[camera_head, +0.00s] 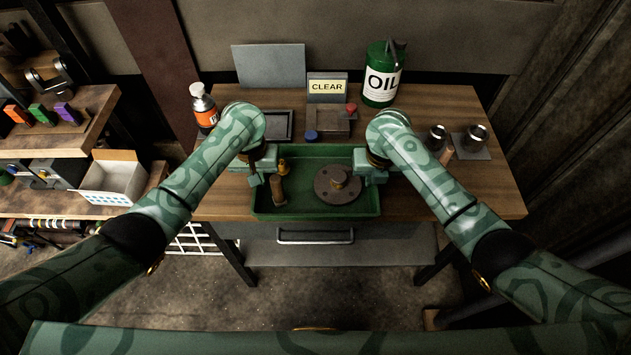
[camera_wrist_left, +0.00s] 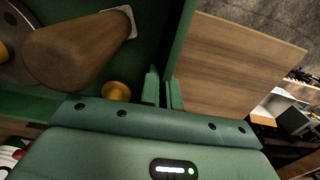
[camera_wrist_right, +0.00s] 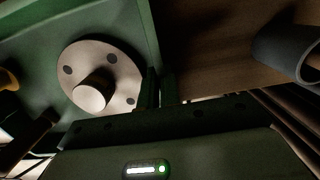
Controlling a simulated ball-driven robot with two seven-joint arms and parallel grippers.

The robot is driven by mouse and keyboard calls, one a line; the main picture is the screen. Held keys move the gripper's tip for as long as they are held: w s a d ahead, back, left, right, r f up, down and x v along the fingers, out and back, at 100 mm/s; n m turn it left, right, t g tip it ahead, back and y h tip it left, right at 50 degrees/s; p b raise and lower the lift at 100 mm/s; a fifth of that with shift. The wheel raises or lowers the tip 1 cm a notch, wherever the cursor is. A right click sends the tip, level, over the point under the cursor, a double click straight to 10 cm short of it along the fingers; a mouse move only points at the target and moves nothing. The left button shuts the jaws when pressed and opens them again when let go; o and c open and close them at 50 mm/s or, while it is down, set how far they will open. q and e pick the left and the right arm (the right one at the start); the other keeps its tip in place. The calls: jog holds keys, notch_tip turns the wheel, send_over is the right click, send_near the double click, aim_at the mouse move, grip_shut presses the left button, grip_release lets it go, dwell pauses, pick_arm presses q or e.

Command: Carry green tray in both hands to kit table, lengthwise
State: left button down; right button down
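The green tray (camera_head: 315,212) is at the front middle of the wooden table, long side toward me. It holds a flanged metal disc (camera_head: 352,190), a wooden-handled tool (camera_head: 278,190) and a small brass piece (camera_head: 283,166). My left gripper (camera_head: 265,178) is at the tray's left end; in the left wrist view its fingers (camera_wrist_left: 163,90) close on either side of the wall. My right gripper (camera_head: 362,178) is at the right end; its fingers (camera_wrist_right: 160,92) also straddle the wall. I cannot tell whether the tray rests on the table or is slightly raised.
The wooden table (camera_head: 470,203) also carries a CLEAR sign (camera_head: 327,87), a green oil can (camera_head: 382,75), an orange-white bottle (camera_head: 203,107) and metal cups (camera_head: 475,137). A lower bench at left holds a white box (camera_head: 113,178). Floor shows between them.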

pick_arm(q)
jog(key=shift+f+b, duration=0.3)
jog(key=shift+f, duration=0.3)
pick_arm(e)
jog(key=shift+f, duration=0.55)
pick_arm(q)
jog(key=c, duration=2)
grip_release()
jog(key=shift+f, duration=0.25)
jog(key=shift+c, duration=0.2)
pick_arm(e)
jog(key=c, duration=2)
grip_release()
jog(key=shift+f, duration=0.3)
jog(key=shift+c, duration=0.2)
pick_arm(q)
jog(key=o, duration=0.4)
jog(key=shift+r, duration=0.25)
pick_arm(e)
jog(key=o, duration=0.4)
jog(key=shift+r, duration=0.25)
pick_arm(q)
jog(key=o, duration=0.8)
notch_tip(320, 180, up, 12)
pick_arm(e)
jog(key=shift+s, duration=0.1)
jog(key=o, duration=0.8)
